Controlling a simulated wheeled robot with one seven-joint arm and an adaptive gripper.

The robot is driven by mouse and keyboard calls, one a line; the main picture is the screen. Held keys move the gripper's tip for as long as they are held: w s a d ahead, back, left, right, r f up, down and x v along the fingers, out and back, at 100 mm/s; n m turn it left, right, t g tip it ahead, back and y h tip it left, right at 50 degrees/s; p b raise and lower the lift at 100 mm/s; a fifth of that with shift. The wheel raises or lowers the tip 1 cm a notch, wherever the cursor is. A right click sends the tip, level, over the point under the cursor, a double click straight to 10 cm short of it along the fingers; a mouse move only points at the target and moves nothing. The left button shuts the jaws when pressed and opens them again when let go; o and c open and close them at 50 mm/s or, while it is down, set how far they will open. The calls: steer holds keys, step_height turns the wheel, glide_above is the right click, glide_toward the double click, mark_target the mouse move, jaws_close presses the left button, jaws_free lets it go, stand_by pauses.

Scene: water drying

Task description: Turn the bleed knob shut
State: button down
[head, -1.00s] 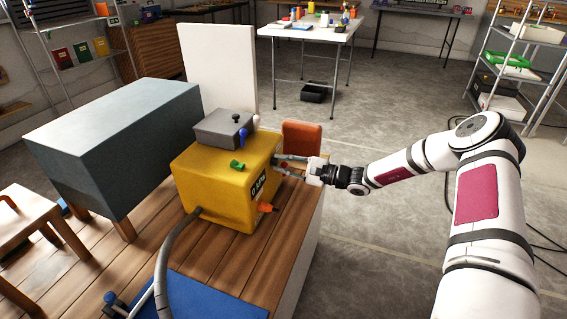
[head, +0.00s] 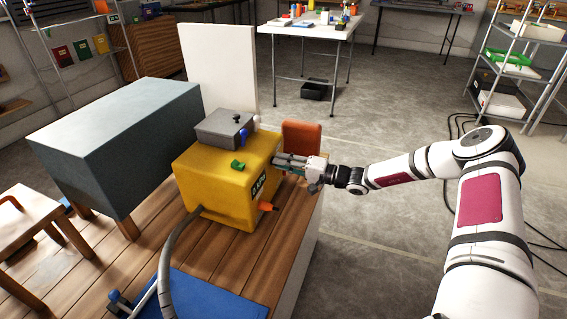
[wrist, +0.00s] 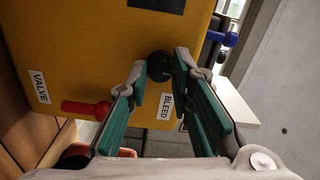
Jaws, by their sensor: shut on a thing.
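The yellow unit (head: 208,188) stands on the wooden bench, its side face toward my gripper (head: 280,161). In the wrist view, the black bleed knob (wrist: 159,66) sticks out of the yellow face (wrist: 85,55), above the white BLEED label (wrist: 166,106). My gripper (wrist: 160,70) has its green-padded fingers on either side of the knob and is shut on it. The fingers hide parts of the knob's sides, and its turn angle cannot be told. In the head view the knob is hidden.
A red valve handle (wrist: 86,109) sits left of the fingers, near the VALVE label (wrist: 39,86). An orange-red block (head: 302,136) stands behind my gripper. A grey box (head: 222,128) and green fitting (head: 238,165) top the unit. The floor right of the bench is clear.

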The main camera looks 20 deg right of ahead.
steer(key=shift+n, duration=0.7)
steer(key=shift+f, duration=0.1)
steer(key=c, duration=1.4)
jaws_free()
steer(key=v, duration=1.2)
